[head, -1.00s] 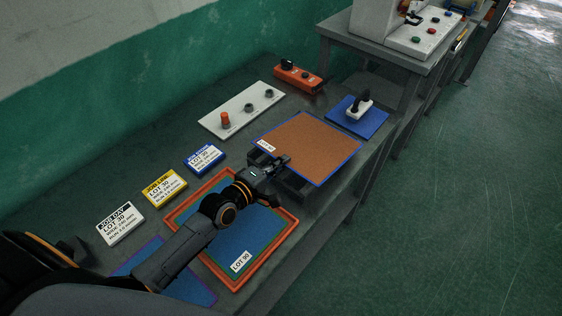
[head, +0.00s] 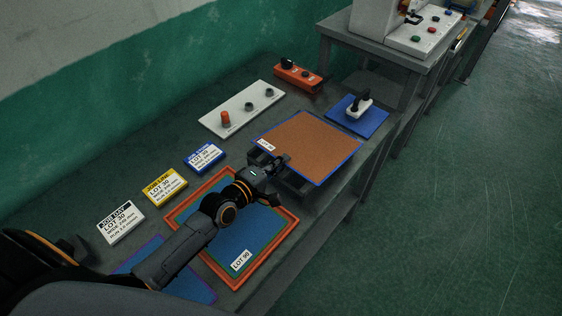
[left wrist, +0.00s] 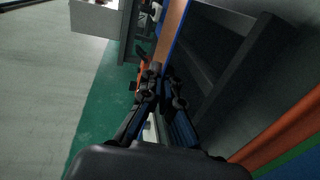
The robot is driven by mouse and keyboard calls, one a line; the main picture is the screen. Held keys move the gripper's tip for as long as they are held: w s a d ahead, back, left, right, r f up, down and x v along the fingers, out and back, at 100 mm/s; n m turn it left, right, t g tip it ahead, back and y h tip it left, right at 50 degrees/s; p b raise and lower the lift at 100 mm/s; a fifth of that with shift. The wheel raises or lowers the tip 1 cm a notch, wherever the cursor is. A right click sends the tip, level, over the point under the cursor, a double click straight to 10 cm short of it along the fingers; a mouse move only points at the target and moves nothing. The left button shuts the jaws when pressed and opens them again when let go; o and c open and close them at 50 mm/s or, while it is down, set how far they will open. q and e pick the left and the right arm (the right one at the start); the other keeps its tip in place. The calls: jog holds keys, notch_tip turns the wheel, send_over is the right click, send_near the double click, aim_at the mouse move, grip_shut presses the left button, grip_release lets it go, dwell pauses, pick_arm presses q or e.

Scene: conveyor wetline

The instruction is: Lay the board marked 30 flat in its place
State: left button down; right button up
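A brown board with a blue edge (head: 312,146) lies level over the bench, beyond the orange tray. Its white label is too small to read surely. My left gripper (head: 276,165) is at the board's near left edge. In the left wrist view, the board (left wrist: 172,30) shows nearly edge-on, and its near edge meets the closed-in fingertips of my left gripper (left wrist: 161,72). The fingers look shut on this edge. A dark support shows under the board's near side; I cannot tell whether the board touches it. My right gripper is not in view.
An orange-rimmed tray (head: 287,213) holds a blue board labelled LOT 90. Job cards (head: 164,187) stand along the left. A white button panel (head: 243,108), an orange switch box (head: 299,75) and a blue plate with a handled block (head: 374,123) are behind.

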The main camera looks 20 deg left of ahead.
pick_arm(q)
jog(key=shift+f+b, duration=0.3)
jog(key=shift+f, duration=0.05)
dwell(0.4)
jog(key=c, duration=1.6)
grip_release()
jog(key=shift+c, duration=0.2)
jog(key=shift+s, duration=0.1)
jog(key=shift+p+v, duration=0.95)
jog(key=shift+v, duration=1.3)
jog(key=shift+s+a+r, duration=0.1)
jog(key=shift+s+a, duration=0.1)
jog(key=shift+s, duration=0.15)
